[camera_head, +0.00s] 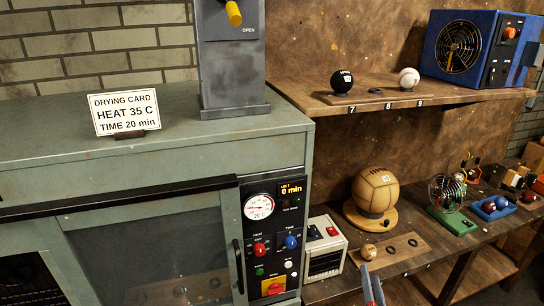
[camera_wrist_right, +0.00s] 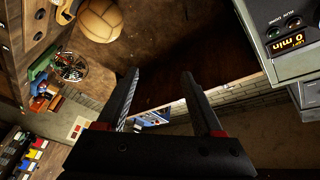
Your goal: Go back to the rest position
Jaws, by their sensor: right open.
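My right gripper (camera_head: 372,286) shows only in part at the bottom edge of the head view, in front of the wooden bench. In the right wrist view, my right gripper (camera_wrist_right: 160,74) has its two dark fingers spread apart with nothing between them. The view is tilted, with the large tan leather ball (camera_wrist_right: 100,20) beyond the fingers at the upper left. My left gripper is in neither view.
The green drying cabinet (camera_head: 160,165) stands left with its control panel (camera_head: 272,245). The large leather ball (camera_head: 376,190) sits on a round stand on the bench. A small tan ball (camera_head: 368,251) lies nearby. A shelf (camera_head: 330,101) holds black and white balls.

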